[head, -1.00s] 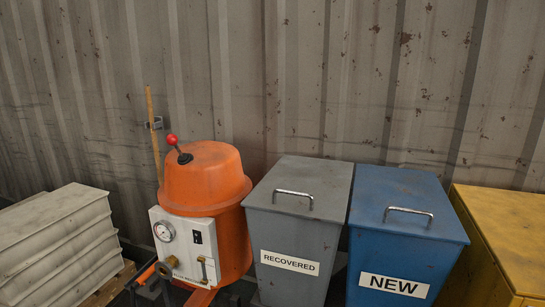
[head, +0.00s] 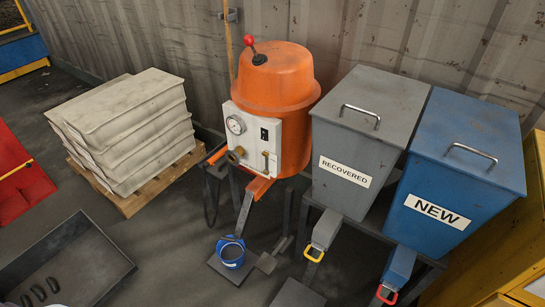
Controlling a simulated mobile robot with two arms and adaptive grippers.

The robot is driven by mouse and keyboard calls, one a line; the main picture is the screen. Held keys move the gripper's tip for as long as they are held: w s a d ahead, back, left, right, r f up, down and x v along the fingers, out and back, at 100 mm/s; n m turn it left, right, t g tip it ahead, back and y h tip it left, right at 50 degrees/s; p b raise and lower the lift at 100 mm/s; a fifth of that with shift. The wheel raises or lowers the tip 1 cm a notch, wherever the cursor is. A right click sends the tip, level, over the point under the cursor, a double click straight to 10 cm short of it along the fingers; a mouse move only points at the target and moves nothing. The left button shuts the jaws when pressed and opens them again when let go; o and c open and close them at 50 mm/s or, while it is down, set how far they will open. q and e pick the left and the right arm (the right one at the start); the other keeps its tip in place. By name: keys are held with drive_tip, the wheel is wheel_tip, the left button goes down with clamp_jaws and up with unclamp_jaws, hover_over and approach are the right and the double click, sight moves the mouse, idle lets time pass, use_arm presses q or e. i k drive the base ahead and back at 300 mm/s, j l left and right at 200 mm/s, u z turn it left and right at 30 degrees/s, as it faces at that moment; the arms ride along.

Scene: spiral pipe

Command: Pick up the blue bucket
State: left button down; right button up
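A small blue bucket (head: 232,262) stands low in front of the orange machine (head: 277,85) in the head view. It rests on a dark flat plate (head: 216,266) near the floor, below the machine's brass outlet. A pale band or label shows on its side, and its top looks open. Neither of my grippers is in view.
A grey bin marked RECOVERED (head: 365,125) and a blue bin marked NEW (head: 465,150) stand on the right. A pallet (head: 130,203) of stacked white bags (head: 125,120) stands left. A black tray (head: 95,245) lies lower left. Open floor shows left of the bucket.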

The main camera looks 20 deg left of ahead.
sight(230, 250)
drive_tip(key=j+u, duration=0.2)
drive_tip(key=u, duration=0.65)
drive_tip(key=i+j, duration=0.1)
drive_tip(key=j, duration=0.25)
drive_tip(key=i+j+z, duration=0.1)
drive_tip(key=j, duration=0.25)
